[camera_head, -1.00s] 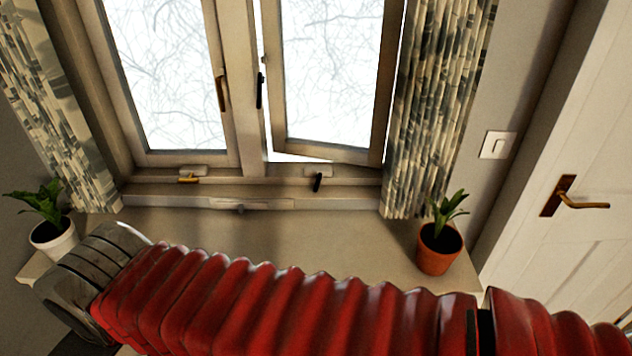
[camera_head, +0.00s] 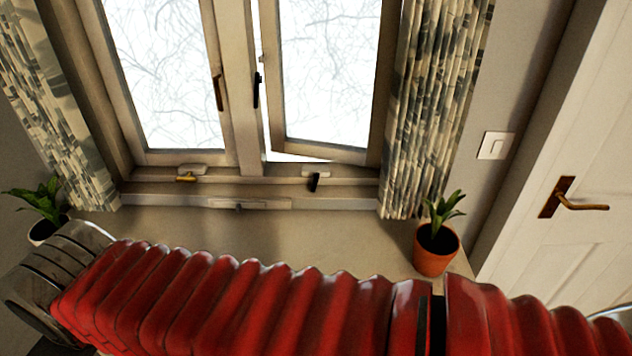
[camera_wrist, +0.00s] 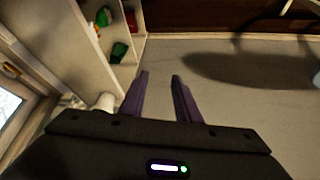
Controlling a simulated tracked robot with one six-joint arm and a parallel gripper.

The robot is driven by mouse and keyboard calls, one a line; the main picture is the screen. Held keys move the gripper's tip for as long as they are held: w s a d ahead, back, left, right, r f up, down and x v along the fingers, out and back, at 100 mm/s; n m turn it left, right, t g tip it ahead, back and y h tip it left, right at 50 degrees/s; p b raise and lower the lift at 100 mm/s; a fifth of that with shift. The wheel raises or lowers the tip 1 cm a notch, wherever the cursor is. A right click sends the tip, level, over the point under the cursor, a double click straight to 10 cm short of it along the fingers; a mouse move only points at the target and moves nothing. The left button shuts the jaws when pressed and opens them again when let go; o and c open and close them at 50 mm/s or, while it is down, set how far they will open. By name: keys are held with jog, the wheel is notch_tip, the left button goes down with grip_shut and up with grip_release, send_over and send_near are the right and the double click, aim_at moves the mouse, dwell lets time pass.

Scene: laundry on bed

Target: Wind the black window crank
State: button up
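The black window crank (camera_head: 314,182) sits on the sill frame below the right-hand window sash (camera_head: 328,80). That sash stands ajar, with a bright gap at its lower left. A brass crank (camera_head: 186,177) sits below the left-hand window. In the wrist view my gripper (camera_wrist: 159,76) is open and empty, its two purple fingers apart above a pale floor. The gripper does not show in the head view, where my red ribbed arm crosses the bottom. The black crank cannot be made out in the wrist view.
An orange potted plant (camera_head: 436,248) stands at the right end of the sill, and a white-potted plant (camera_head: 42,230) at the left. Patterned curtains (camera_head: 438,110) flank the window. A white door with a brass handle (camera_head: 580,206) is at right. A shelf (camera_wrist: 115,50) holds small coloured items.

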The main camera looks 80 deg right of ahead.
jog(key=w+d+r+n+g+h, duration=0.1)
jog(key=w+d+r, duration=0.1)
jog(key=d, duration=1)
jog(key=w+d+r+n+g+h, duration=0.1)
jog(key=w+d+r, duration=0.1)
jog(key=d, duration=1)
jog(key=m+h, duration=0.2)
jog(key=m, duration=1.6)
send_near(317, 177)
jog(key=r, duration=0.1)
jog(key=shift+s+a+r, duration=0.15)
jog(key=shift+s+r, duration=0.05)
jog(key=shift+s, duration=0.1)
jog(key=x, duration=1.3)
jog(key=shift+w+f, duration=0.15)
jog(key=shift+f, duration=0.25)
jog(key=shift+c, duration=0.6)
